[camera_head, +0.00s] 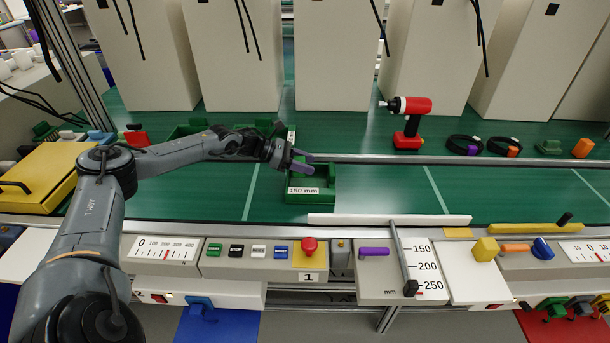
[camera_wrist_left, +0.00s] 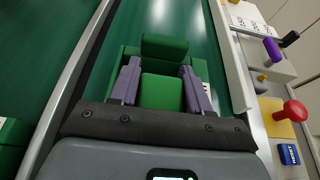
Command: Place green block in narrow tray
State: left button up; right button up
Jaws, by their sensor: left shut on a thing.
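My left gripper (camera_head: 302,162), with purple fingers, is over the green tray labelled "150 mm" (camera_head: 312,197) on the green belt. In the left wrist view, the gripper (camera_wrist_left: 160,88) is shut on a green block (camera_wrist_left: 161,93), with one finger on each side. Green tray walls (camera_wrist_left: 203,68) show around the fingers. Another green piece (camera_wrist_left: 165,46) lies just beyond the block; I cannot tell if it is part of the tray. Whether the held block touches the tray floor is hidden. My right gripper is not in view.
A white bar (camera_head: 390,219) runs along the belt's near edge beside the tray. A red drill (camera_head: 406,120) stands behind the far rail. A control panel with a red button (camera_head: 309,245) is in front. The belt right of the tray is clear.

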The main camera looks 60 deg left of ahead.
pick_arm(q)
jog(key=shift+f+b, duration=0.85)
jog(key=shift+f, duration=1.15)
jog(key=shift+f, duration=0.1)
jog(key=o, duration=1.1)
